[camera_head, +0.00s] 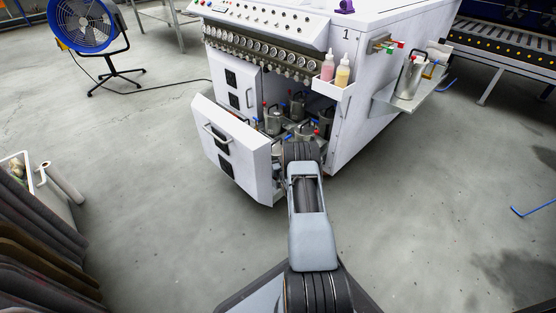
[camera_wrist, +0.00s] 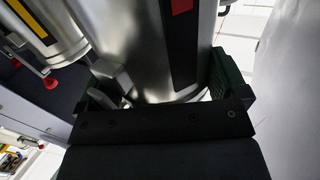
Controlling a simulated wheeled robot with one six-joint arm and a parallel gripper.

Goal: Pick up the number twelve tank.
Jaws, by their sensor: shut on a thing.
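A silver metal tank (camera_wrist: 150,35) with a dark label stripe and a red patch fills the middle of the wrist view. My gripper (camera_wrist: 163,78) has its dark fingers on both sides of this tank, close to its lower end, and is shut on it. No number is readable on it. In the head view my arm reaches into the open drawer (camera_head: 232,140) of the white machine, and my gripper is hidden there. Several metal tanks with red and blue fittings stand in the drawer, one of them a tank (camera_head: 272,122) at its left.
Another tank (camera_wrist: 50,35) with a yellow stripe and a red fitting is close on the left. The white machine (camera_head: 352,100) rises beside the drawer, with bottles (camera_head: 342,76) in a side holder. A side shelf (camera_head: 395,100) carries another metal tank. The floor in front is clear.

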